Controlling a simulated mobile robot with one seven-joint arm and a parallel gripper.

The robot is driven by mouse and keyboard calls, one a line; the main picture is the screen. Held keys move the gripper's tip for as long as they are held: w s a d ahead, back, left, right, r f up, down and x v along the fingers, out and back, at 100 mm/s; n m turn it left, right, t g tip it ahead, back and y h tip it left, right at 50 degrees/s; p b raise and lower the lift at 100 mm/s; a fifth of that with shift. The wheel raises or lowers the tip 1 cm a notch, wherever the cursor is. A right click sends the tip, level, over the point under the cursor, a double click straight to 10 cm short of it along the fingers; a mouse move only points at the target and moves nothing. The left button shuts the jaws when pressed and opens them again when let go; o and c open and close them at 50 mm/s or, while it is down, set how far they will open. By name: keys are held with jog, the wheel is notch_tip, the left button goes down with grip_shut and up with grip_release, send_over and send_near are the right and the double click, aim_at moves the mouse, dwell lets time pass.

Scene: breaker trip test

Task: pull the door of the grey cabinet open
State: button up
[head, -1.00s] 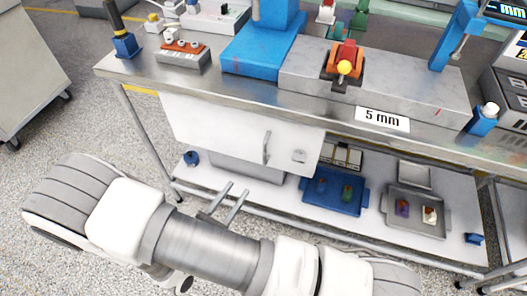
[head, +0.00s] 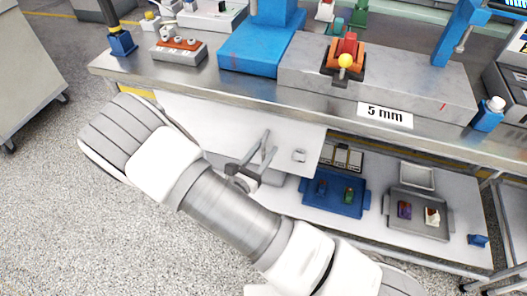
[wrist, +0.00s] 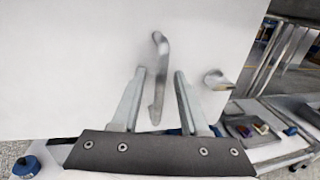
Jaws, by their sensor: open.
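The cabinet door (head: 225,125) is a flat pale grey-white panel under the workbench top and looks shut. My gripper (head: 266,153) is in front of the door at the handle. Its jaws are open, one finger on each side of the handle's lower part in the wrist view. I cannot tell whether they touch it.
Below the bench a shelf holds a blue tray (head: 312,206) and a grey tray (head: 396,224) with small parts. The bench top (head: 235,87) carries a stone-like block (head: 432,92) with a 5 mm label. Open floor lies at lower left.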

grip_shut()
dwell(1.4)
